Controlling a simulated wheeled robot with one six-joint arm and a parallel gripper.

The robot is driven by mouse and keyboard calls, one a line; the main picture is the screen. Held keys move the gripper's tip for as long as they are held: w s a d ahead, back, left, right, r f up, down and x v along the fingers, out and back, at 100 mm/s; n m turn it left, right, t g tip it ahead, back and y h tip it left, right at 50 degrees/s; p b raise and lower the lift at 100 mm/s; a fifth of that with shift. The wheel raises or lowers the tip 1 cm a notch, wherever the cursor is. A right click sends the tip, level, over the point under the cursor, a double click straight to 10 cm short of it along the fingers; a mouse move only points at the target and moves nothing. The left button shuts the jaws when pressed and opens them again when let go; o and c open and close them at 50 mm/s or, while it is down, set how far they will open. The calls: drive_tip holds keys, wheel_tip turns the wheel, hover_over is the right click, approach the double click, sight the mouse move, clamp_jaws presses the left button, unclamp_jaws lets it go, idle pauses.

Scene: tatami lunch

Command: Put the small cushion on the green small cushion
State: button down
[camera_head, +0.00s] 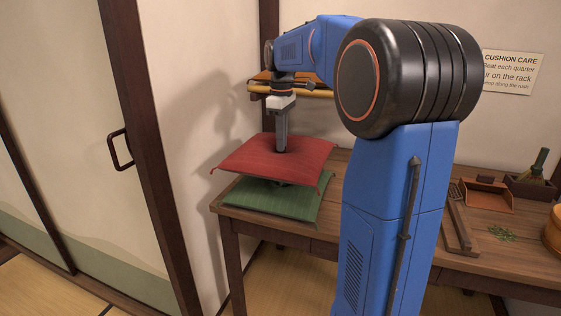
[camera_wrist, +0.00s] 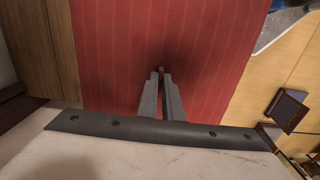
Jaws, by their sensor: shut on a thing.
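The small cushion (camera_head: 270,155) is red and hangs roughly level from my gripper (camera_head: 281,148) in the head view. My gripper is shut on the middle of its top. The green small cushion (camera_head: 272,200) lies on the left end of the wooden table, below the red one. A dark gap shows between the two cushions at the front, and the red one covers much of the green one. In the wrist view, my gripper's fingers (camera_wrist: 161,75) pinch the red cushion (camera_wrist: 205,50), which fills the middle. The green cushion is hidden there.
The table (camera_head: 480,225) runs right behind my arm. A rack (camera_head: 305,92) is on the wall behind. A sliding door (camera_head: 75,130) stands left.

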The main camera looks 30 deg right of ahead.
drive_tip(key=shift+f, duration=2.95)
drive_tip(key=c, duration=1.9)
unclamp_jaws()
drive_tip(key=shift+f, duration=0.1)
